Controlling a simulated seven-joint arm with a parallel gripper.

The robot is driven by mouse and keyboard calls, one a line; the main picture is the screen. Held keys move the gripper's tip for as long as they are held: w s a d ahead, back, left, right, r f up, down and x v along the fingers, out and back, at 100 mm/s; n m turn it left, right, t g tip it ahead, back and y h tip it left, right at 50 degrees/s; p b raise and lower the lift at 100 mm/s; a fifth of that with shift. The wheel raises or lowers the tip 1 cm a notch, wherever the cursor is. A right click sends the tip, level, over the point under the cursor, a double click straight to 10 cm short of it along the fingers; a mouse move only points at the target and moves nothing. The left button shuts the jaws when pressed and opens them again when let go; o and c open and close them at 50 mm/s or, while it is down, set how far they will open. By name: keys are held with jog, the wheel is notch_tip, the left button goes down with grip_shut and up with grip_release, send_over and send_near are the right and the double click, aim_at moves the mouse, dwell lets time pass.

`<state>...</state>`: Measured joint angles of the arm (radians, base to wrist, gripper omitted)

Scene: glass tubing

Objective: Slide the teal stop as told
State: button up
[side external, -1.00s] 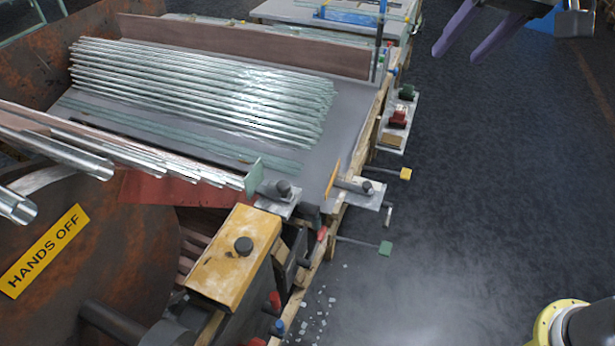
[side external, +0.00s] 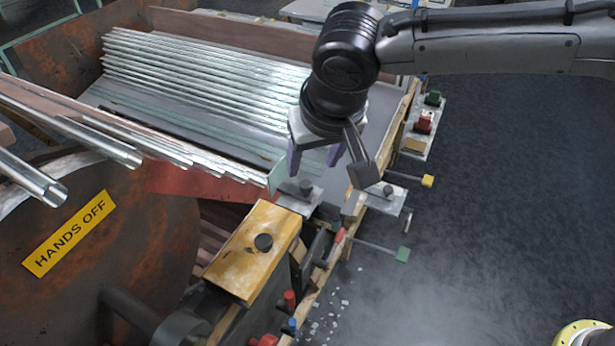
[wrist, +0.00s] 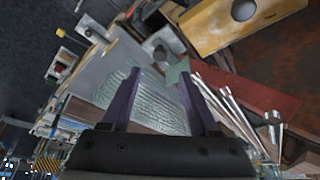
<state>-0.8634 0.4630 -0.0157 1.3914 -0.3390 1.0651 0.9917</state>
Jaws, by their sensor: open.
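The teal stop (side external: 277,175) is an upright blue-green plate at the ends of the glass tubes, beside a metal bracket with a dark knob (side external: 306,187). My gripper (side external: 314,163) has two purple fingers pointing down, above and just right of the teal stop in the side view. The fingers look open and hold nothing. In the wrist view, the teal stop (wrist: 177,72) shows near the right fingertip of my gripper (wrist: 160,75). I cannot tell whether they touch. The orange stop is mostly hidden behind my wrist in the side view.
Rows of glass tubes (side external: 200,75) lie on the sloping grey bed. A yellow block (side external: 250,245) with a dark knob stands in front. A rusty drum with a "HANDS OFF" sign (side external: 68,233) is at left. Coloured tabs stick out at right, including a green one (side external: 403,254).

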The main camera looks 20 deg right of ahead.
aim_at(306, 184)
jog(key=x, duration=0.8)
jog(key=shift+r, duration=0.1)
grip_shut()
dwell(1.2)
